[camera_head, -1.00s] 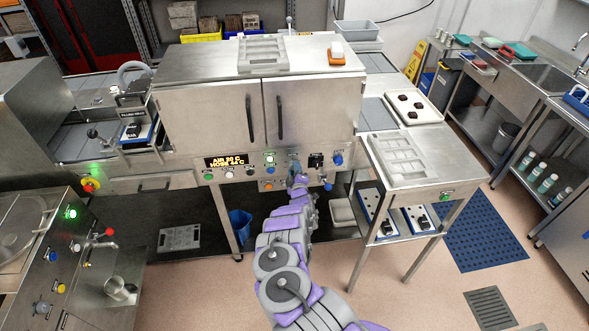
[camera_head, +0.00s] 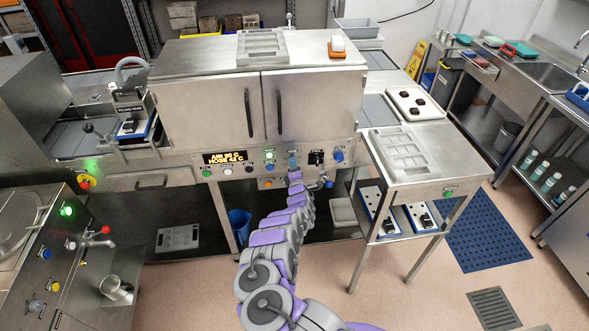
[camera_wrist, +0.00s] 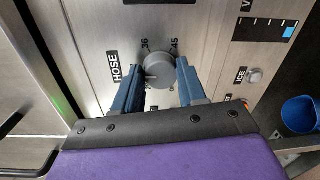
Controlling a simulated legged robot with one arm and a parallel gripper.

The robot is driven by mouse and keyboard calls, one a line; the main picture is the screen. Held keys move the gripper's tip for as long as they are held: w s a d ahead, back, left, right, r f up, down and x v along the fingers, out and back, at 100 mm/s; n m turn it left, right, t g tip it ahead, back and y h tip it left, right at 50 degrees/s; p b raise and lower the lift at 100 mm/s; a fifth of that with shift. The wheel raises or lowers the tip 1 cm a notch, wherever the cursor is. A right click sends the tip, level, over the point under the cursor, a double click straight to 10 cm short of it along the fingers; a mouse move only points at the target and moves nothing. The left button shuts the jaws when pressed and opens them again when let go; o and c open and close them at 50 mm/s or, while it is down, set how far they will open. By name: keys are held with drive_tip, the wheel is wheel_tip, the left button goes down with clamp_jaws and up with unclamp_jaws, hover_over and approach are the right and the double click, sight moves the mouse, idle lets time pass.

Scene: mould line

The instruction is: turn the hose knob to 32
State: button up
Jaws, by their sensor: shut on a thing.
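In the wrist view the grey round hose knob (camera_wrist: 160,70) sits on the steel panel beside its HOSE label (camera_wrist: 113,70). Small scale numbers ring it, and its pointer position is hard to make out. The two blue fingers of my gripper (camera_wrist: 161,78) stand on either side of the knob and are shut on it. In the head view my gripper (camera_head: 294,168) reaches the front panel and mostly hides the knob. The lit display (camera_head: 225,157) shows AIR at about 30 C and HOSE in the low forties, apparently 43 C.
Other buttons and knobs, including a blue knob (camera_head: 338,156), line the panel close to my gripper. A steel side table (camera_head: 440,165) stands at the right. A blue bucket (camera_head: 240,222) sits below the panel. The floor in front is open.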

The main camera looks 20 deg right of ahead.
drive_tip(key=shift+a+f, duration=0.2)
drive_tip(key=shift+f, duration=0.05)
drive_tip(key=o, duration=0.9)
drive_tip(key=shift+w+f, duration=0.1)
drive_tip(key=shift+o, duration=0.8)
drive_tip(key=shift+r, duration=0.2)
drive_tip(key=p+v, duration=0.6)
drive_tip(key=v, duration=1.1)
drive_tip(key=shift+s+p, duration=0.25)
drive_tip(key=shift+p, duration=0.05)
